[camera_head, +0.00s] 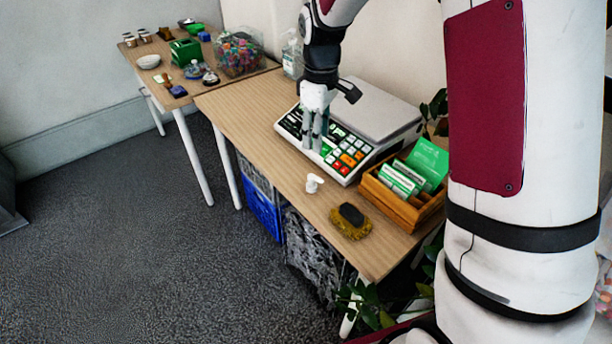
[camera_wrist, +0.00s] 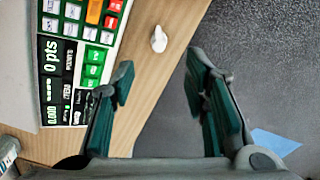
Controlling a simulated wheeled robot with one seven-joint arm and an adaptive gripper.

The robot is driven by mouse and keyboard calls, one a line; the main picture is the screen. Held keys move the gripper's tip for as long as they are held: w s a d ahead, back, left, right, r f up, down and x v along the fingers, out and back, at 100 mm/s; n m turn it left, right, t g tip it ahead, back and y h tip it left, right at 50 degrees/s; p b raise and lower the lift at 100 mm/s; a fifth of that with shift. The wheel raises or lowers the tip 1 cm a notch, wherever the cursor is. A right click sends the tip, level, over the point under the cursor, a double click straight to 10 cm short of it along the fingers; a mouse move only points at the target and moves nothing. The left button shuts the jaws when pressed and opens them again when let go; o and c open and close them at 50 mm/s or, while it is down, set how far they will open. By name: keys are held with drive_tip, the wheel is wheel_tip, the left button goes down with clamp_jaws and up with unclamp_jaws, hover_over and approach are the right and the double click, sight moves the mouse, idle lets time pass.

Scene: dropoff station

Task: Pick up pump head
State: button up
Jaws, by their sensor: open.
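The pump head (camera_head: 314,183) is a small white piece on the wooden table, near its front edge and in front of the scale. In the wrist view the pump head (camera_wrist: 159,39) lies on the bare wood beyond my fingertips, between their lines. My gripper (camera_head: 313,146) is above the scale's keypad, pointing down, apart from the pump head. In the wrist view my gripper (camera_wrist: 160,75) is open, with nothing between its dark green finger pads.
The scale (camera_head: 372,110) stands behind the pump head. A wooden box of green and white cards (camera_head: 402,207) and a yellow-black brush (camera_head: 350,222) are to the right. A clear pump bottle (camera_head: 292,58) stands behind. The table's left part is bare.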

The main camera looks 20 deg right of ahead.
sight(316, 177)
drive_tip(key=f, duration=0.5)
drive_tip(key=f+b, duration=0.1)
drive_tip(key=f, duration=0.9)
drive_tip(key=shift+w+f, duration=0.2)
drive_tip(key=shift+w, duration=0.1)
drive_tip(key=c, duration=0.9)
